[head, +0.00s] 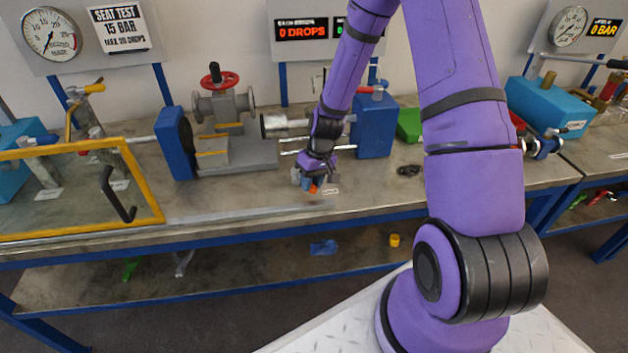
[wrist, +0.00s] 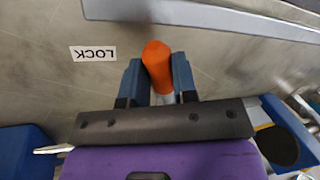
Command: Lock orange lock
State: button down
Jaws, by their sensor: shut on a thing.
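An orange lock part (wrist: 157,62) sits between the two blue fingers of my gripper (wrist: 158,85) in the wrist view, with a pale metal part below it between the fingers. In the head view my gripper (head: 310,183) is low over the front of the bench, and the orange lock (head: 314,189) shows just under it. The gripper is shut on the orange lock. A white label reading LOCK (wrist: 93,53) lies on the bench to the left of the fingers; it also shows in the head view (head: 331,191). The lock's lower end is hidden.
A yellow-framed clear guard (head: 80,146) with a black handle (head: 118,195) stands at the left. Blue clamp blocks (head: 374,125) and a valve with a red handwheel (head: 217,78) stand behind my gripper. A metal rail (head: 235,214) runs along the bench front.

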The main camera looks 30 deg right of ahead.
jog(key=shift+a+m, duration=0.15)
jog(key=shift+m, duration=0.15)
jog(key=c, duration=0.9)
grip_release()
jog(key=shift+r, duration=0.15)
jog(key=v, duration=1)
jog(key=shift+r, duration=0.25)
jog(key=shift+s, duration=0.1)
